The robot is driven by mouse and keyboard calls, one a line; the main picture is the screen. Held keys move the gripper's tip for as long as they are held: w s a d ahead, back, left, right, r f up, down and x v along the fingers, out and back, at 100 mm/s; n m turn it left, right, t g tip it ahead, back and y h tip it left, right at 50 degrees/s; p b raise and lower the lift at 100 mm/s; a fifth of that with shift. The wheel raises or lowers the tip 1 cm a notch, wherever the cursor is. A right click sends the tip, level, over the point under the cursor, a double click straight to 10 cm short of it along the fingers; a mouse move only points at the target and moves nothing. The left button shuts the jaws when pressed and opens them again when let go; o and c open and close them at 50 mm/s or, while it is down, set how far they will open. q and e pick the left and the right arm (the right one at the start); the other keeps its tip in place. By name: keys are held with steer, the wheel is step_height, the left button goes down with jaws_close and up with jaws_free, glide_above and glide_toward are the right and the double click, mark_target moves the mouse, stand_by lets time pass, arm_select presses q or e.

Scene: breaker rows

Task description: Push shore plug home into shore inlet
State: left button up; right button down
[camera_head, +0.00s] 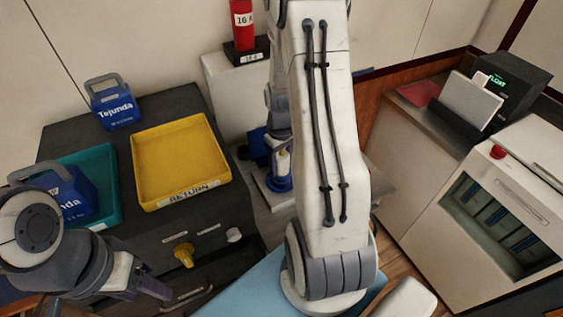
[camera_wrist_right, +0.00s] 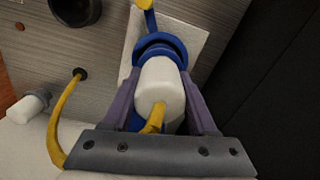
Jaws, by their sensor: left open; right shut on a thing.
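The shore plug (camera_wrist_right: 162,82) has a white body with a yellow cable (camera_wrist_right: 154,118) at its back. In the right wrist view my right gripper (camera_wrist_right: 160,92) is shut on it, a finger on each side. Blue rings (camera_wrist_right: 158,45), in front of the white body, lie against a pale plate (camera_wrist_right: 192,38); I take this as the shore inlet area. Whether the plug is fully seated cannot be told. In the head view a white and blue piece (camera_head: 282,165) shows partly behind my right arm. My left gripper (camera_head: 140,287) is open and empty at the lower left.
A yellow tray (camera_head: 143,180) and a teal tray (camera_head: 112,180) with a blue Tejunda pack (camera_head: 70,200) sit on the dark cabinet. Another pack (camera_head: 115,108) stands behind. A yellow knob (camera_head: 184,254) juts from the cabinet front. A white cabinet (camera_head: 480,195) stands right.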

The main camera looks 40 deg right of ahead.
steer(key=shift+f+b, duration=0.7)
steer(key=shift+f, duration=0.4)
steer(key=shift+c, duration=0.6)
jaws_free()
steer(key=shift+r, duration=0.1)
step_height(320, 180, up, 10)
steer(key=shift+r+b, duration=0.15)
steer(key=shift+b, duration=0.4)
